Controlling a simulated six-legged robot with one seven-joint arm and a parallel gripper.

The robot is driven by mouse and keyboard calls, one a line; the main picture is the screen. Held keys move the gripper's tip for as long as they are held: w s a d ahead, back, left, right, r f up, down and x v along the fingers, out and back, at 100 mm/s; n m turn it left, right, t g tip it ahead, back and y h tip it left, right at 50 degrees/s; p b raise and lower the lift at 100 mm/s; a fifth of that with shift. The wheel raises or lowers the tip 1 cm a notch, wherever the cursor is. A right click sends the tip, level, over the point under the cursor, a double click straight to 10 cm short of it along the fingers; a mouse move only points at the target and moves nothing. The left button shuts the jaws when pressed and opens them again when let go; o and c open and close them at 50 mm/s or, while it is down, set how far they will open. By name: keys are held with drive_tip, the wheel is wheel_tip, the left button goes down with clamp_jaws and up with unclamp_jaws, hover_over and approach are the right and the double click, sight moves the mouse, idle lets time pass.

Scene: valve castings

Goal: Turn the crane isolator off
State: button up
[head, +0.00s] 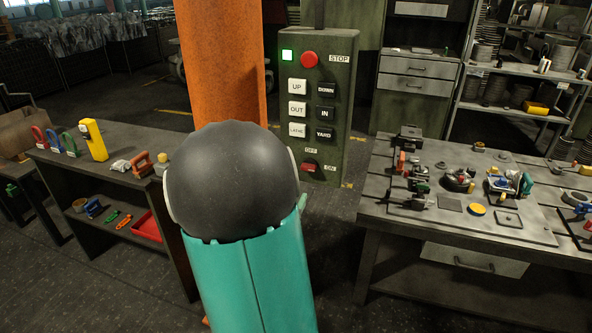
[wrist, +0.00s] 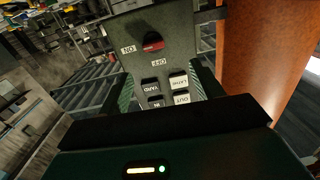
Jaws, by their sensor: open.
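The crane isolator is a small red rotary handle (head: 309,166) low on the grey-green control box (head: 340,110) in the head view. OFF is printed above it and ON to its right; the handle lies roughly level, in line with ON. In the wrist view the box appears upside down, with the red handle (wrist: 152,41) near the top, ON to its left and OFF below. My gripper (wrist: 167,85) is open and empty, its dark green fingers spread either side of the buttons, apart from the handle. My arm hides the gripper in the head view.
A cluttered workbench (head: 385,205) stands right and a shelf bench (head: 75,160) left.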

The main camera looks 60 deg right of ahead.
sight(308, 170)
drive_tip(key=shift+g+h, duration=0.3)
drive_tip(key=d, duration=0.9)
drive_tip(key=w+d, duration=0.1)
drive_tip(key=d, duration=0.4)
drive_tip(key=shift+d, duration=0.1)
drive_tip(key=c, duration=1)
